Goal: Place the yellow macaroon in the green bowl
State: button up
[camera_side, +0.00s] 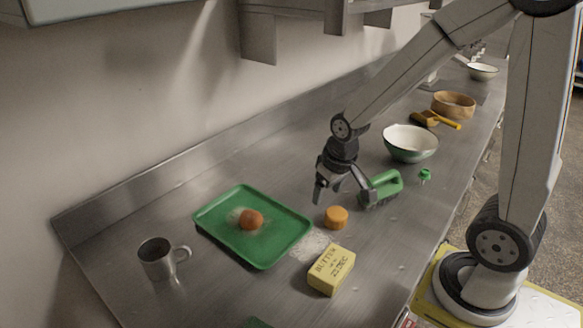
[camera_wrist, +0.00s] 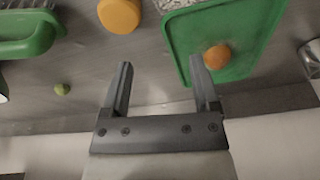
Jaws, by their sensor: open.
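The best match for the yellow macaroon is a thick, round, orange-yellow piece (camera_side: 336,218) on the steel counter, left of a green-handled brush. In the wrist view it shows at the top edge (camera_wrist: 120,15), partly cut off. The green bowl (camera_side: 408,152), white inside, stands upright farther back along the counter. My gripper (camera_side: 341,196) is open and empty above the counter, just behind the round piece and apart from it. In the wrist view nothing lies between its fingers (camera_wrist: 161,64).
A green tray (camera_side: 283,247) holds an orange ball (camera_side: 251,220). A butter block (camera_side: 331,270) lies in front, a metal mug (camera_side: 158,260) at left. The brush (camera_side: 383,188) lies between round piece and bowl.

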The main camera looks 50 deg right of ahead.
jog(key=s+a+n, duration=0.1)
jog(key=s+a, duration=0.1)
jog(key=s+a+f+n, duration=0.1)
jog(key=s+a, duration=0.1)
jog(key=shift+s+a, duration=0.25)
jog(key=shift+a, duration=0.05)
